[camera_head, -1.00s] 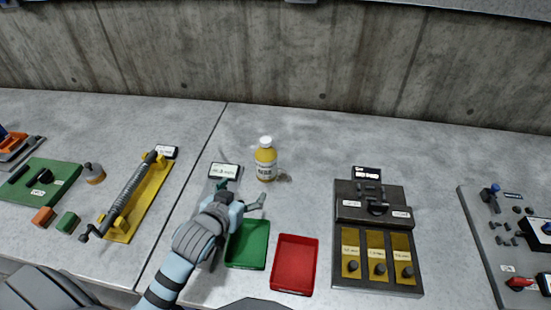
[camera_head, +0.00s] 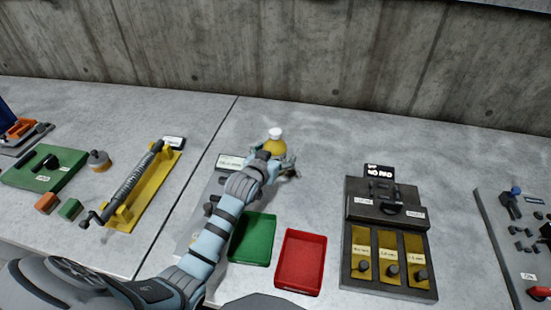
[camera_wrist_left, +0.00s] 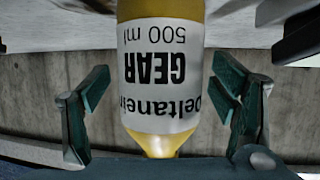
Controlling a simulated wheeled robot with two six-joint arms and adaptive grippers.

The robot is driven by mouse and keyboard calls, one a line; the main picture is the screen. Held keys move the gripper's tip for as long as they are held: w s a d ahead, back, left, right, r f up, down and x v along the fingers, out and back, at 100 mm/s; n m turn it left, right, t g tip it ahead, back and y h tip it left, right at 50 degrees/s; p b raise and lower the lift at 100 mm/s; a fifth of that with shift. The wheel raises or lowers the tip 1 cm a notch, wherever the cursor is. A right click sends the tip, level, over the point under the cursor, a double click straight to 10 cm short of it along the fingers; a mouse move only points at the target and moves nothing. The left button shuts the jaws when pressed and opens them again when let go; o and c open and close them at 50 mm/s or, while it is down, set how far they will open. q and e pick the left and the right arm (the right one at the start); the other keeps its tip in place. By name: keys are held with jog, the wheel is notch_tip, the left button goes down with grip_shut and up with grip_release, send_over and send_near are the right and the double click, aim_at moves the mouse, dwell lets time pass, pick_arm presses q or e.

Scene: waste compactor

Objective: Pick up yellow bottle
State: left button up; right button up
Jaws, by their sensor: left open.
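The yellow bottle (camera_head: 275,146) with a white cap stands on the grey table in the head view, partly hidden by my left gripper (camera_head: 279,165). In the left wrist view, the bottle (camera_wrist_left: 163,75) fills the middle, with a white label reading "GEAR 500 ml". The fingers of my left gripper (camera_wrist_left: 160,110) are spread on both sides of the bottle, with a visible gap on each side. The left gripper is open and holds nothing. My right gripper is not in view.
A green tray (camera_head: 232,240) and a red tray (camera_head: 279,262) lie in front of the bottle. A dark panel with yellow slots (camera_head: 345,245) is to the right. A yellow-based device (camera_head: 155,192) is to the left.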

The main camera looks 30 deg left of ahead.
pick_arm(q)
jog(key=c, duration=1.5)
jog(key=shift+o, duration=0.2)
jog(key=shift+r, duration=0.1)
